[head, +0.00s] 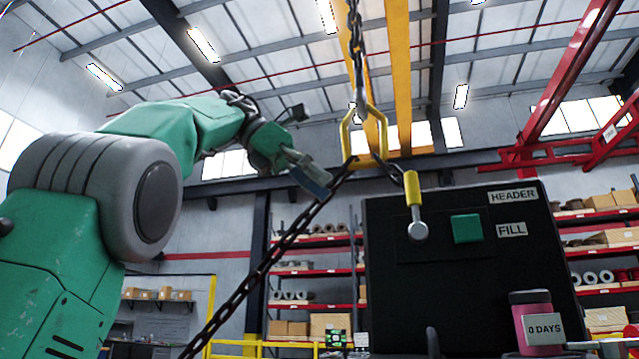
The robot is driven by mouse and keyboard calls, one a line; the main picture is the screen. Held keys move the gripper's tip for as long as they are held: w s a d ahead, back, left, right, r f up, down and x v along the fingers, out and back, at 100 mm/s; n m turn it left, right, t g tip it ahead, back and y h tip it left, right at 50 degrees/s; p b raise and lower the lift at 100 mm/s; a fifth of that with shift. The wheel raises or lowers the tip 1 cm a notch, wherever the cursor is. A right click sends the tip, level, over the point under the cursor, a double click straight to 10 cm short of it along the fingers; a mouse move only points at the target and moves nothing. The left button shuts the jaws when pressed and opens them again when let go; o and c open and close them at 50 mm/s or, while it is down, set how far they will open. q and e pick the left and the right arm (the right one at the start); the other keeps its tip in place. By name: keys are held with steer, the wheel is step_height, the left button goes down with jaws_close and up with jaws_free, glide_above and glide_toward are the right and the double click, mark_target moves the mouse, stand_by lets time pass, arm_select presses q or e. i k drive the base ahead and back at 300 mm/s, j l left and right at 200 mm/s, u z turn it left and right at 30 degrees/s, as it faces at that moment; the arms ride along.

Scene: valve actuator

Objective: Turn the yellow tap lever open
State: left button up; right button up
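The yellow tap lever (413,189) stands nearly upright on the front of a black panel (460,285). Its lower end meets a round grey pivot (418,231). My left gripper (306,150) is up and to the left of the lever, clearly apart from it. Its two fingers look spread, one toward the top and one with a bluish pad lower down, with nothing between them. My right gripper is not in view.
A green square (467,228) and HEADER and FILL labels (512,230) are on the panel. A dark chain (270,260) hangs from a yellow hoist link (347,135) and passes behind my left gripper. A pink-red jar (532,312) stands at lower right, near a 0 DAYS sign (544,329).

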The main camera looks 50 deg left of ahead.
mark_target(418, 233)
steer(key=k, duration=1.5)
